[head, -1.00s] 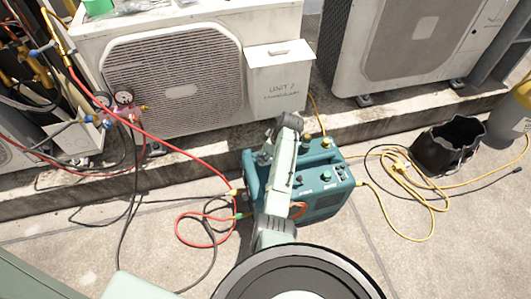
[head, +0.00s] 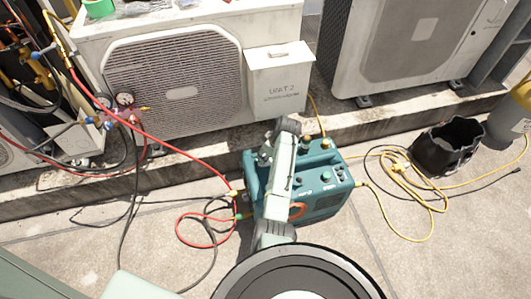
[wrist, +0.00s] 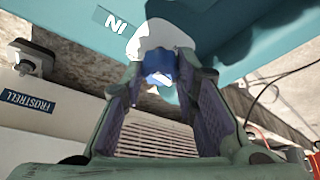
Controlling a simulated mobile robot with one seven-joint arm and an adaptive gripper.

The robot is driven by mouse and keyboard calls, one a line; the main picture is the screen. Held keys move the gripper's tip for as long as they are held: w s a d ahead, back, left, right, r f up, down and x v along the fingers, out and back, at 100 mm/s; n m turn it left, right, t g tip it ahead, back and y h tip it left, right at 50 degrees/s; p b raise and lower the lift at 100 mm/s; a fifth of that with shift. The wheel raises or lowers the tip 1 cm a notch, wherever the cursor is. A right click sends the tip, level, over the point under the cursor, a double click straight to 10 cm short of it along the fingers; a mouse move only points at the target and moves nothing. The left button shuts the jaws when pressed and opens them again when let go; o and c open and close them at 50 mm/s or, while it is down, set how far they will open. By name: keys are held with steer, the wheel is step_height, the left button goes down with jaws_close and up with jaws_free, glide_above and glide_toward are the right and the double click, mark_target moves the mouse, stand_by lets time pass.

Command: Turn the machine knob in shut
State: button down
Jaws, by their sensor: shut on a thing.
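The teal machine (head: 325,207) stands on the paving in the head view, partly covered by my arm. In the wrist view its teal body (wrist: 235,25) fills the top, with an upside-down "IN" label (wrist: 116,22). Beside that label, the blue knob (wrist: 159,64) sits in front of a white round part (wrist: 160,38). My gripper (wrist: 161,78) is shut on the blue knob, with a fingertip at each side. The fingertips hide the knob's sides, and its turn angle is hard to read. In the head view my arm hides the knob and the grip.
Red and black hoses (head: 203,222) lie left of the machine, and a yellow hose (head: 410,190) lies right. A black bucket (head: 445,150) stands further right. The UNIT 2 condenser (head: 175,85) stands on the ledge behind. Paving between the yellow hose and my base is clear.

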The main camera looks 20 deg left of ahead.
steer(key=m+p, duration=0.1)
steer(key=m, duration=0.1)
steer(key=m+t+p, duration=0.1)
steer(key=m, duration=0.1)
steer(key=shift+s+a+r+h+p, duration=0.1)
steer(key=shift+s+r+h+p, duration=0.05)
steer(key=shift+h+p, duration=0.25)
steer(key=m+t+h+p, duration=0.1)
steer(key=m, duration=0.3)
steer(key=m+h, duration=0.1)
steer(key=m, duration=0.1)
steer(key=m+t, duration=0.1)
steer(key=m, duration=0.1)
steer(key=shift+a+h+p, duration=0.15)
steer(key=shift+h+p, duration=0.25)
steer(key=shift+f+m+h+b, duration=0.2)
steer(key=shift+m+h+b, duration=0.3)
steer(key=shift+m, duration=1.5)
steer(key=c, duration=1.3)
jaws_free()
steer(key=shift+a, duration=0.1)
steer(key=shift+r, duration=0.1)
